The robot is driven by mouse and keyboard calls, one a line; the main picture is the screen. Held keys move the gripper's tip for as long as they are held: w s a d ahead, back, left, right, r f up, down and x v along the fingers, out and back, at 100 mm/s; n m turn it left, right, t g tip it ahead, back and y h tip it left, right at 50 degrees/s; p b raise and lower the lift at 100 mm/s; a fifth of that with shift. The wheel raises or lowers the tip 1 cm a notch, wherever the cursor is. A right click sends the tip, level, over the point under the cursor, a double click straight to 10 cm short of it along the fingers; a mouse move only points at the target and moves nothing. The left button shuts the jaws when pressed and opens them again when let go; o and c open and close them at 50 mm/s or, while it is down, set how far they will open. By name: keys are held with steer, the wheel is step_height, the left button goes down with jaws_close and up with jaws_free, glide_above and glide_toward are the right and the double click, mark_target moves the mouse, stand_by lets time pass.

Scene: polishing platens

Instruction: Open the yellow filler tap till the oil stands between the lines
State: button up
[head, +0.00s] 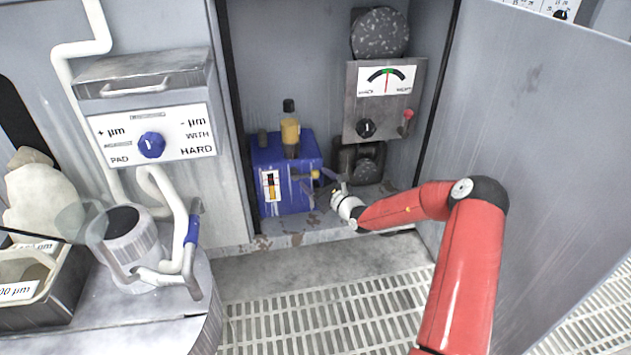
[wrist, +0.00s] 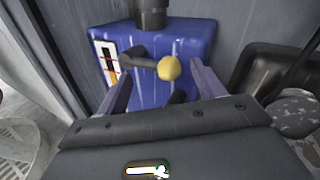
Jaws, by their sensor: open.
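The blue oil tank (head: 296,150) stands on the cabinet floor; it also fills the middle of the wrist view (wrist: 190,45). Its white sight gauge (head: 270,186) is on the front left, also in the wrist view (wrist: 98,50); the oil level against the lines is too small to read surely. The tap has a dark lever with a yellow ball knob (wrist: 168,68), small in the head view (head: 314,174). My gripper (head: 328,188) is open before the tank front. In the wrist view its fingers (wrist: 161,72) stand either side of the knob, with visible gaps.
An amber container (head: 290,132) with a dark cap stands on the tank. To the right are a dark unit (head: 358,162) and a dial panel (head: 385,100) with a red lever. The cabinet's side walls are close. A grated floor (head: 320,310) lies in front.

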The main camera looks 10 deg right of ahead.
steer(key=shift+w+a, duration=0.15)
steer(key=shift+w, duration=0.2)
steer(key=shift+r, duration=0.1)
steer(key=c, duration=1.4)
